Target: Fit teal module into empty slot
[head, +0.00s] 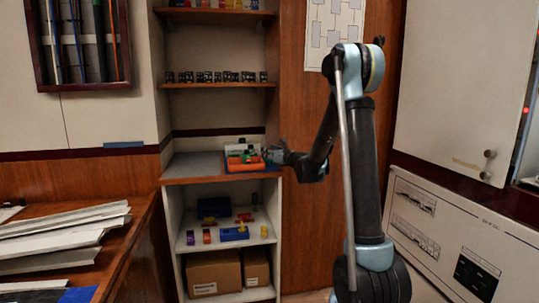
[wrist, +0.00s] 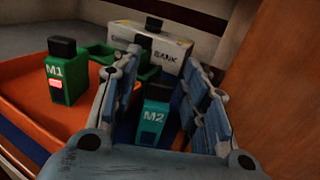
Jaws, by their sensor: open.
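The teal module (wrist: 153,122), marked M2 with a dark top, stands upright between the two fingers of my gripper (wrist: 163,65) in the wrist view. The gripper is open, and I cannot tell whether either finger touches the module. A green module (wrist: 57,80) marked M1 stands in the orange tray (wrist: 25,115) to the left. A white box (wrist: 168,52) lettered "BANK" stands behind, with dark pieces near it. I cannot make out the empty slot. In the head view, my gripper (head: 275,155) is at the right end of the orange tray (head: 245,166) on the shelf.
Dark blue surface (wrist: 125,130) shows beside the tray, and a wooden panel (wrist: 275,85) rises close on the right. In the head view, a grey shelf top (head: 195,165) is clear left of the tray. Lower shelves hold small coloured pieces and cardboard boxes (head: 214,273).

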